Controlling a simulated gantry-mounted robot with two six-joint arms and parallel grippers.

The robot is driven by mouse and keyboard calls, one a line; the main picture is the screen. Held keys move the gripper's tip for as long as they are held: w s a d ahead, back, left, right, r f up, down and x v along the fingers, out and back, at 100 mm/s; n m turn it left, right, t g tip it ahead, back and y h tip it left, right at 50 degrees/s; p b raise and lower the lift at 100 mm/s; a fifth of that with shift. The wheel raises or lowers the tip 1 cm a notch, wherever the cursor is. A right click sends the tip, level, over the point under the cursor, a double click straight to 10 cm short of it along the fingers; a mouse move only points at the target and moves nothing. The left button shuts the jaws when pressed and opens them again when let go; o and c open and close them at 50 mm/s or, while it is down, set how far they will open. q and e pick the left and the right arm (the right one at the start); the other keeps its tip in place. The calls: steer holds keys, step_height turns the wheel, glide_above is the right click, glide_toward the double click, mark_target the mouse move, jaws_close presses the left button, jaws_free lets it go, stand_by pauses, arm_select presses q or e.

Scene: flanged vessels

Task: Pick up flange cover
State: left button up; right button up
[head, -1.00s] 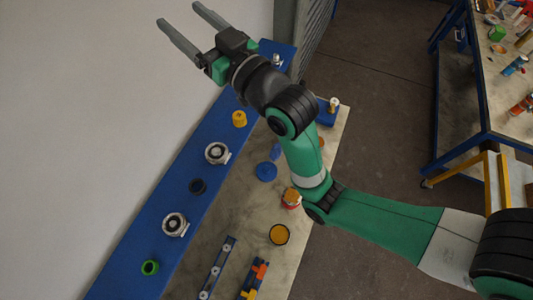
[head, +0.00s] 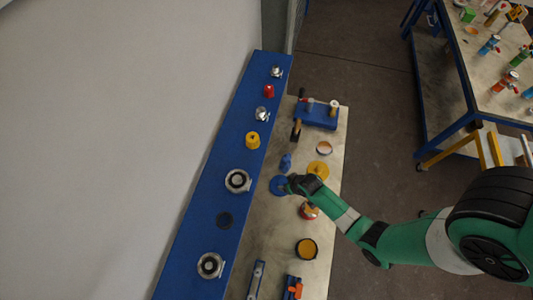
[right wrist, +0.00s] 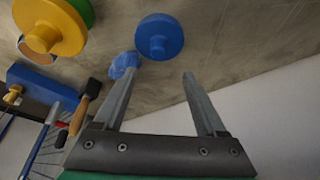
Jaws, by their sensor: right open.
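A blue disc-shaped cover with a round knob (right wrist: 159,37) lies on the grey tabletop, just beyond my right fingertips in the right wrist view. In the head view this blue cover (head: 278,186) is partly beside my right gripper (head: 294,184). In the right wrist view my right gripper (right wrist: 160,72) is open, with nothing between its fingers and apart from the cover. A yellow knobbed cover (right wrist: 50,30) lies to the left, with a green part behind it; the yellow one also shows in the head view (head: 319,169). My left gripper is not in view.
A small blue part (right wrist: 122,65) lies close to the left finger. A blue shelf (head: 214,188) carries metal flanges and coloured caps along the wall. A blue block with tools (head: 317,115) stands at the table's far end. A second workbench (head: 500,90) is at the upper right.

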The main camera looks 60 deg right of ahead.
steer(key=b, duration=0.5)
glide_above(282, 183)
steer(key=s+a, duration=0.2)
steer(key=f, duration=0.5)
steer(key=shift+s+d, duration=0.15)
steer(key=shift+s, duration=0.05)
steer(key=shift+w+d+f, duration=0.2)
steer(key=shift+w+f, duration=0.15)
steer(key=shift+f, duration=0.15)
steer(key=b+x, duration=0.2)
steer(key=x, duration=0.3)
steer(key=shift+f, duration=0.1)
jaws_close()
